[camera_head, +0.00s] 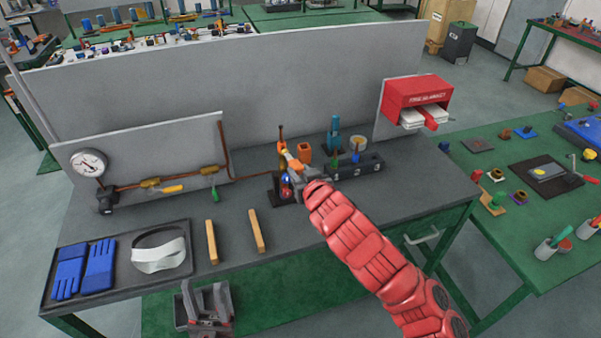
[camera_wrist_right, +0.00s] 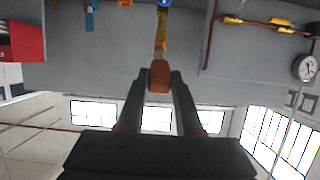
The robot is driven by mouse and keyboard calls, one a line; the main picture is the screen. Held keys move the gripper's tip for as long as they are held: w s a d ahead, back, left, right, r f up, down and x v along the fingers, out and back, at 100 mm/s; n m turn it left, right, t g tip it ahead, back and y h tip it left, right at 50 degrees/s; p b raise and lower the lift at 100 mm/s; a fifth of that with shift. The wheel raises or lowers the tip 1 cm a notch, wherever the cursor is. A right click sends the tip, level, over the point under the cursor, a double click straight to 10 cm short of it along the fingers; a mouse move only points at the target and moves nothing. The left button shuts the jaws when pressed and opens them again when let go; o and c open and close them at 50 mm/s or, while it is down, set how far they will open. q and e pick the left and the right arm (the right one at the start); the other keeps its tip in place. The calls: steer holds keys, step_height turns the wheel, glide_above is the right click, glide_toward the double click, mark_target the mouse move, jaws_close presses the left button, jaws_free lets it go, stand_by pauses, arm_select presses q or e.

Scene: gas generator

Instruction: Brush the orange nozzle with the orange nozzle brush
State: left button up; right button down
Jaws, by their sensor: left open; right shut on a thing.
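My right gripper (camera_head: 294,167) is shut on the orange nozzle brush (camera_head: 291,158), above the workbench. In the right wrist view the brush's orange handle (camera_wrist_right: 159,77) sits between the fingers, pointing away from me. Directly beyond it is a yellow-orange piece (camera_wrist_right: 161,38), probably the orange nozzle; I cannot tell whether the brush touches it. A small nozzle stand (camera_head: 279,190) with red and blue pieces is below, partly hidden by my gripper. My left gripper (camera_head: 205,308) is open and empty in front of the bench's front edge.
A gauge (camera_head: 89,163) with copper piping is at left.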

steer(key=shift+w+a+b, duration=0.15)
steer(key=shift+w+b, duration=0.3)
steer(key=shift+w, duration=0.25)
stand_by(0.3)
